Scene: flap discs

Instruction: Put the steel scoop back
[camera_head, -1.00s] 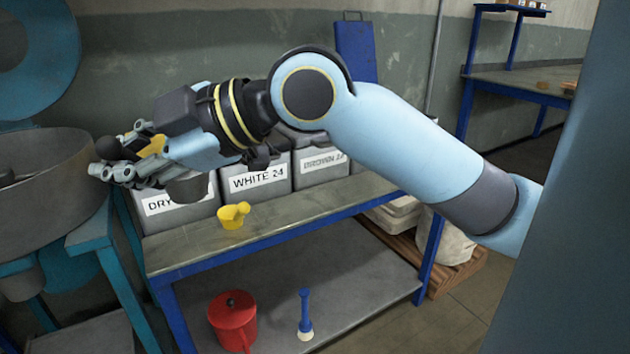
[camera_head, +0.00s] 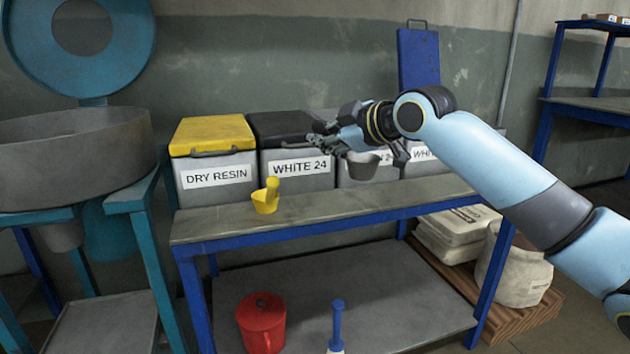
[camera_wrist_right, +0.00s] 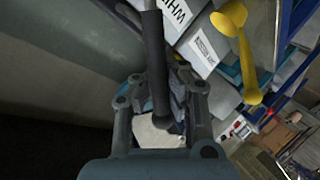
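The steel scoop (camera_head: 363,166), a small grey cup shape, hangs at my right gripper (camera_head: 326,142), in front of the third grey bin and above the bench. In the right wrist view a dark handle (camera_wrist_right: 154,55) runs between the fingers of the right gripper (camera_wrist_right: 160,98), which look closed on it. A pale patch shows below the fingers, and I cannot tell what it is. My left gripper is in neither view.
A yellow scoop (camera_head: 266,196) stands on the bench (camera_head: 330,208) before the yellow-lidded DRY RESIN bin (camera_head: 216,165) and black-lidded WHITE 24 bin (camera_head: 297,165). A red can (camera_head: 261,320) and blue-handled tool (camera_head: 337,325) are on the lower shelf. The bench's front strip is mostly clear.

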